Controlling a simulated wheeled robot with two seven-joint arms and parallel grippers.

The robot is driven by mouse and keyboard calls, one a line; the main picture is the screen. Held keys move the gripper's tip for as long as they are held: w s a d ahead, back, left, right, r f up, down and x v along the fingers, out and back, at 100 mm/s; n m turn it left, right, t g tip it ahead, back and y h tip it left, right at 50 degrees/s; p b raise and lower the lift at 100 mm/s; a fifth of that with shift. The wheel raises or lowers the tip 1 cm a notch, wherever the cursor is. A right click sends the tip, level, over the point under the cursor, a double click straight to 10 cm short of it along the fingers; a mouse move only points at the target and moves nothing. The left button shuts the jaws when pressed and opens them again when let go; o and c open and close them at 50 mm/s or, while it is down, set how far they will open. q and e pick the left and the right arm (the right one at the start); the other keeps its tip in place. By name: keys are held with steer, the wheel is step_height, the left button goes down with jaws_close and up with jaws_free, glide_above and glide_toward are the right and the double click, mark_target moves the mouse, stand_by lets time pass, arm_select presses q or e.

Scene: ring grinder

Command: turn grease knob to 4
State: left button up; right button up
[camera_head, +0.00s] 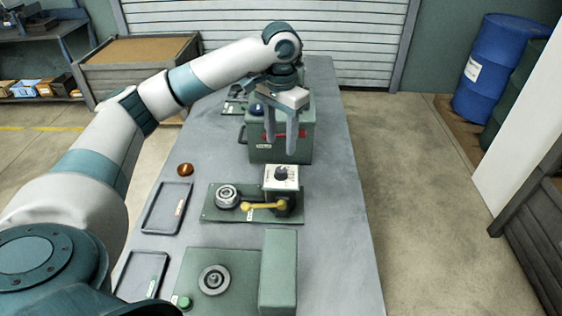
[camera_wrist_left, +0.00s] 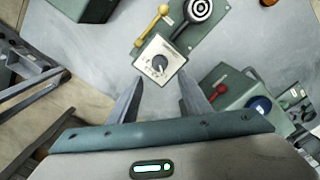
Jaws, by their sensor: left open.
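The grease knob (camera_head: 281,173) is a small black knob on a white dial face, on top of a box on the green middle fixture plate (camera_head: 222,207). The dial's numbers are too small to read. My left gripper (camera_head: 281,146) is open and empty, with its fingers pointing down, above and behind the dial box. In the left wrist view the knob (camera_wrist_left: 159,63) shows just beyond the open fingertips (camera_wrist_left: 161,88), roughly in line with the gap between them. The fingers are apart from the knob. My right gripper is not in view.
A yellow lever (camera_head: 262,206) and a round metal chuck (camera_head: 227,196) share the plate. A green box with a red lever (camera_head: 285,136) stands behind. A green-topped fixture (camera_head: 279,270) stands in front. Trays (camera_head: 148,222) and a brown round piece (camera_head: 185,169) lie left.

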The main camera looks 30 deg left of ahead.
mark_target(281, 169)
arm_select(q)
step_height(281, 169, down, 9)
steer(key=shift+f+p, duration=0.1)
steer(key=shift+p, duration=0.95)
steer(key=shift+c, duration=0.6)
steer(key=c, duration=0.9)
